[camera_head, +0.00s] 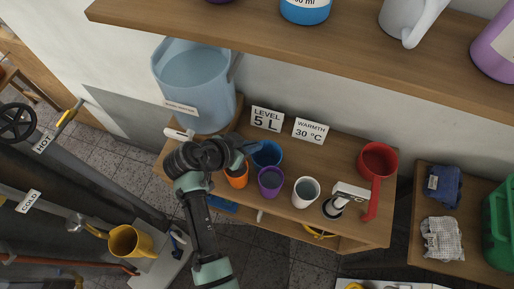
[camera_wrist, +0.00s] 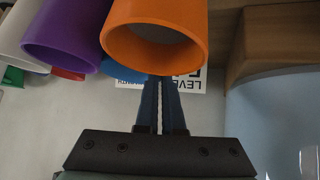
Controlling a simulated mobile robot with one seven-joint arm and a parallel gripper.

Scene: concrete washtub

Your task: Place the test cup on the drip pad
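No cup is visibly marked as the test cup. An orange cup (camera_head: 237,177), a blue cup (camera_head: 266,154), a purple cup (camera_head: 271,182) and a white cup (camera_head: 305,193) stand on the wooden bench. My gripper (camera_head: 246,148) is above the bench, close to the orange and blue cups. In the wrist view its fingers (camera_wrist: 161,103) are nearly together with nothing visible held; their tips end at or behind the orange cup's rim (camera_wrist: 155,66). The purple cup (camera_wrist: 62,45) is beside it. A dark round disc (camera_head: 331,209) lies under a small white device; I cannot tell whether it is the drip pad.
A large translucent blue bucket (camera_head: 196,82) stands left of the cups. Signs (camera_head: 267,119) stand behind them. A red long-handled dipper (camera_head: 378,161) is at the bench's right. A shelf (camera_head: 300,48) overhangs the back. A yellow cup (camera_head: 130,241) is at lower left.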

